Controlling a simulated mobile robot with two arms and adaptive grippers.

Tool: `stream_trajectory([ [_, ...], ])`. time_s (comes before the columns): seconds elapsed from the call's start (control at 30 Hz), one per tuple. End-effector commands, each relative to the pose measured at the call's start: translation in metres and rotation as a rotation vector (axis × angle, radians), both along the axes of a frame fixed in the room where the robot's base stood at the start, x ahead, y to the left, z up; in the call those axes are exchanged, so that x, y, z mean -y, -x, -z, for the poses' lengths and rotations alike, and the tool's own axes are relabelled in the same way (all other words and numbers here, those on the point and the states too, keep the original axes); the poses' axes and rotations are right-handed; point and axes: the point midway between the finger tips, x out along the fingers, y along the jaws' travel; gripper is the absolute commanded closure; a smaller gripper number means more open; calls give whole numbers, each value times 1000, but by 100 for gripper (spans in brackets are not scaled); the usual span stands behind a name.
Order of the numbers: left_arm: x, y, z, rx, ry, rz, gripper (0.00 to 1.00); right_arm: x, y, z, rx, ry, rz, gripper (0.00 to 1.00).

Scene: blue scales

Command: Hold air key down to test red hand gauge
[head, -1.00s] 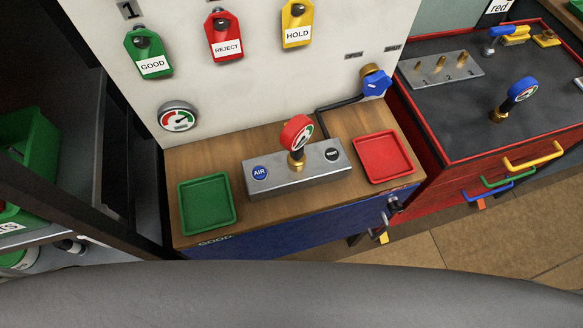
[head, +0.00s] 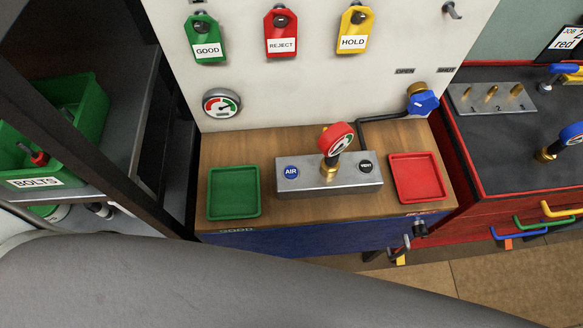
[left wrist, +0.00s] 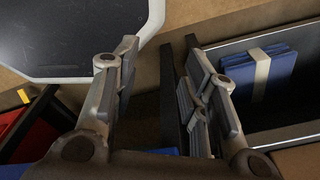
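The red hand gauge (head: 337,139) stands upright in a brass fitting on the grey metal test block (head: 328,180). The block sits on the wooden bench top (head: 384,140). The blue round AIR key (head: 291,172) is on the block's left end, and a black VENT key (head: 366,166) is on its right end. In the left wrist view my left gripper (left wrist: 160,75) is open, its fingers apart with nothing between them, away from the test block. My right gripper is in neither view. A large grey part of mine fills the bottom of the head view.
A green tray (head: 234,213) lies left of the block and a red tray (head: 418,199) right of it. A wall gauge (head: 221,103) and a blue valve knob (head: 423,103) are behind. A dark shelf frame (head: 110,130) stands at left.

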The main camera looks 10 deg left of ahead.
Motion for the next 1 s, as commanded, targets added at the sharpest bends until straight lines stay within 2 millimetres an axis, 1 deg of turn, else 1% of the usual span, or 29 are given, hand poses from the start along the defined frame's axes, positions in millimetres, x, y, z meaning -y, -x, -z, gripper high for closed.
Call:
stream_trajectory([
  [0.23,0,0,0,0,0,0,60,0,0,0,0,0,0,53],
  [0.27,0,0,0,0,0,0,61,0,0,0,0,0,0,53],
  [0.57,0,0,0,0,0,0,100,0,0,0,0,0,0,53],
  [1.0,0,0,0,0,0,0,100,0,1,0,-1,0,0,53],
])
